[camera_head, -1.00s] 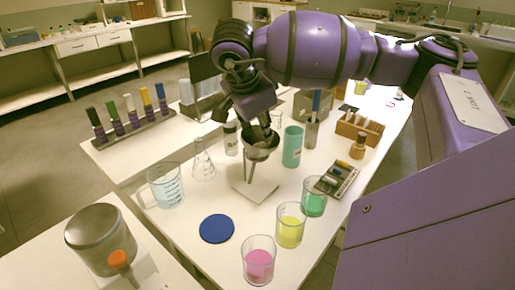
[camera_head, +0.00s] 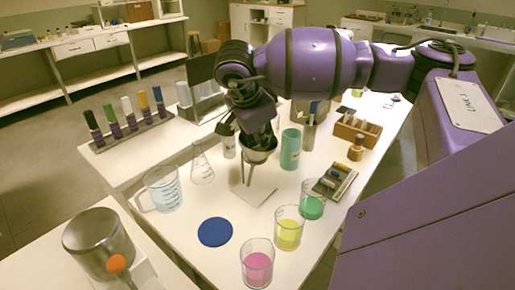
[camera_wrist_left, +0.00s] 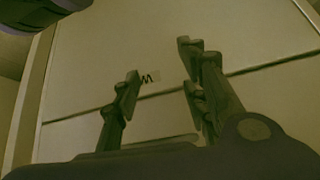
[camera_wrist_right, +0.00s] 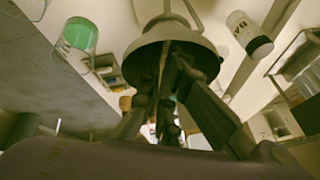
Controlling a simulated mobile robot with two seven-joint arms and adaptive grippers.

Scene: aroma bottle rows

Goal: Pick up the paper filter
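A grey funnel (camera_head: 258,155) sits on a stand with a pale square base (camera_head: 254,191) in the middle of the table. My right gripper (camera_head: 258,137) is right over the funnel's mouth, its fingers reaching down at the rim. In the right wrist view the funnel (camera_wrist_right: 150,50) is in front of the fingers (camera_wrist_right: 170,75), which overlap its mouth; how far apart the tips are is unclear. I cannot make out the paper filter; the funnel's inside is hidden by the gripper. My left gripper (camera_wrist_left: 160,65) is open and empty in its wrist view, off the head view.
A teal cylinder (camera_head: 290,149) stands right of the funnel, a conical flask (camera_head: 202,168) and a measuring jug (camera_head: 162,190) left. Beakers with green (camera_head: 312,206), yellow (camera_head: 288,233) and pink (camera_head: 257,266) liquid stand in front, near a blue disc (camera_head: 215,232).

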